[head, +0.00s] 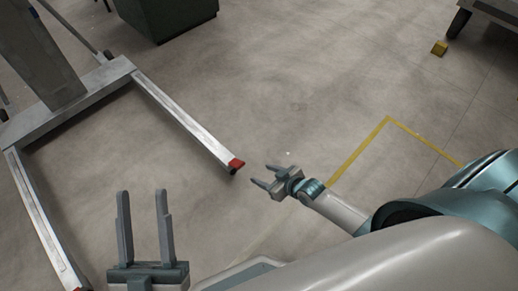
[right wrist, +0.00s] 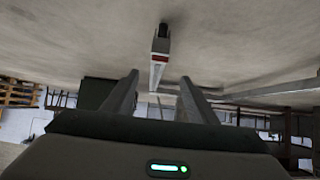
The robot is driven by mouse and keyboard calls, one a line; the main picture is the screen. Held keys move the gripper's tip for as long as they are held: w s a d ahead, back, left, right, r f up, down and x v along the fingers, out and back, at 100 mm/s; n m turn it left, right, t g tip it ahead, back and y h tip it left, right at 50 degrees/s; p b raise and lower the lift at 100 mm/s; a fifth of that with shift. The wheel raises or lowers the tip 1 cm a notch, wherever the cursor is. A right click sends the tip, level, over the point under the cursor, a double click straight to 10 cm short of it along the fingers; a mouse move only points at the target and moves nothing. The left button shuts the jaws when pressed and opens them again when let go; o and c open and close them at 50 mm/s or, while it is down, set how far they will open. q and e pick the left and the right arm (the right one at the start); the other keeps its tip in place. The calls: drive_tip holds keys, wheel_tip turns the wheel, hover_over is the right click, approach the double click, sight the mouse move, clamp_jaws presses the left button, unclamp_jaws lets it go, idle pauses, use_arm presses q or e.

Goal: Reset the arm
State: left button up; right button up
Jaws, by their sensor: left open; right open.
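My left gripper (head: 143,226) is at the lower left of the head view, with its two fingers upright and apart. It is open and nothing is between its fingers. My right gripper (head: 262,177) is near the middle of the head view, above the bare floor and close to the red tip of a metal stand's leg. It is open and empty. In the right wrist view its two fingers (right wrist: 158,98) are spread, and the red-tipped leg (right wrist: 160,58) shows beyond them.
The grey metal stand (head: 60,112) at the left has two long legs along the floor with red ends (head: 236,163). A dark green cabinet (head: 168,18) is at the top. The middle floor is clear.

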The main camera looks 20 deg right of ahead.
drive_tip(key=shift+a, duration=0.1)
